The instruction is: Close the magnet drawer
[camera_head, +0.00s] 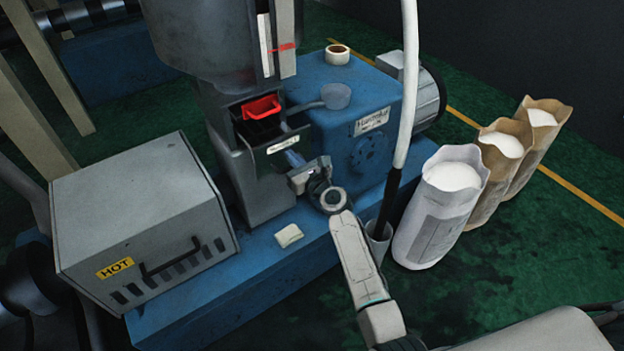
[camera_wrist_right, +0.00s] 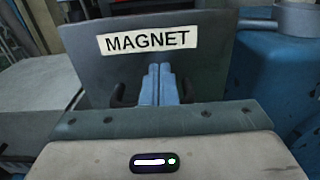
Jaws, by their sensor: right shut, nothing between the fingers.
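The magnet drawer (camera_head: 262,128) sticks out of the grey tower's throat, with its dark inside showing behind the front panel. Its grey front panel, with the white MAGNET label (camera_wrist_right: 148,40), fills the upper middle of the right wrist view. A black handle (camera_wrist_right: 186,91) on the panel is partly hidden by my fingers. My right gripper (camera_head: 291,158) is in front of the panel, and its shut blue fingers (camera_wrist_right: 158,84) point at it below the label. Nothing is between the fingers. I cannot tell whether the fingertips touch the panel. My left gripper is not in view.
A red piece (camera_head: 262,107) sits at the opening above the drawer. A grey box marked HOT (camera_head: 140,210) stands left on the blue base. A small pale block (camera_head: 289,235) lies in front of the tower. A white hose (camera_head: 408,90) and open sacks (camera_head: 440,205) are to the right.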

